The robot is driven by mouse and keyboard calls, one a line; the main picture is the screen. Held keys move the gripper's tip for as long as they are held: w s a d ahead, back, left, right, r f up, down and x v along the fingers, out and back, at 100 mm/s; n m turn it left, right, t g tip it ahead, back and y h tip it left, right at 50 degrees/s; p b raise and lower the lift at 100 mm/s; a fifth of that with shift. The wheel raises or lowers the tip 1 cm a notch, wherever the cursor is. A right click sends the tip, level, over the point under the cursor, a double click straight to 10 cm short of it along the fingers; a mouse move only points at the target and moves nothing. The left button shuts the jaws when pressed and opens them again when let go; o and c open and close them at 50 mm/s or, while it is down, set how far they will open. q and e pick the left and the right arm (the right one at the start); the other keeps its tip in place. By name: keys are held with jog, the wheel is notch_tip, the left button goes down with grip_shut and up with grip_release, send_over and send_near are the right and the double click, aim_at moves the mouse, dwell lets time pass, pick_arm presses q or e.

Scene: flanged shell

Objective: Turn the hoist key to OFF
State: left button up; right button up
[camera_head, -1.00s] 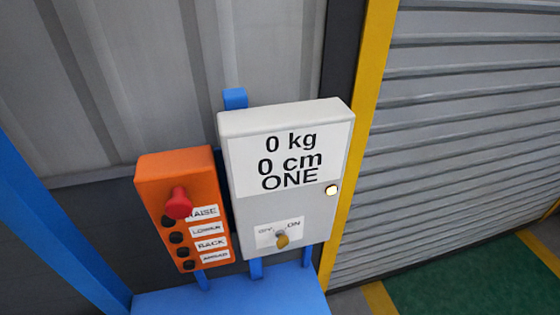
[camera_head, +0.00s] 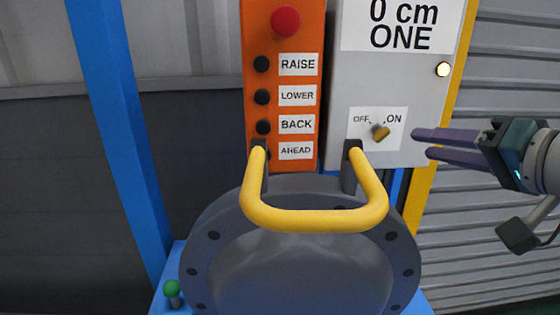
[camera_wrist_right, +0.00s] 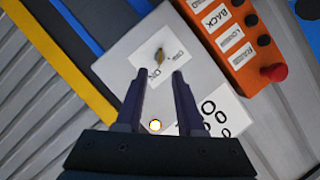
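The brass hoist key (camera_head: 380,132) sits in the lower part of the grey-white control box (camera_head: 345,80), on a white label with OFF at its left and ON at its right. I cannot tell for sure which word the key points to. My right gripper (camera_head: 423,143) comes in from the right, open and empty, with its dark purple fingertips just right of the key and apart from it. In the right wrist view the key (camera_wrist_right: 159,54) lies just beyond the gap between the open fingers (camera_wrist_right: 157,76). My left gripper is not in view.
An orange pendant (camera_head: 309,70) with a red knob and several dark buttons stands left of the box. A grey flanged shell (camera_head: 205,262) with a yellow handle (camera_head: 315,220) fills the lower foreground, below the key. A blue post (camera_head: 112,120) stands at the left.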

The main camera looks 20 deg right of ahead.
aim_at(386, 136)
jog(key=x, duration=1)
jog(key=shift+w+d+b, duration=0.1)
jog(key=shift+b, duration=0.3)
jog(key=shift+r, duration=0.1)
grip_shut()
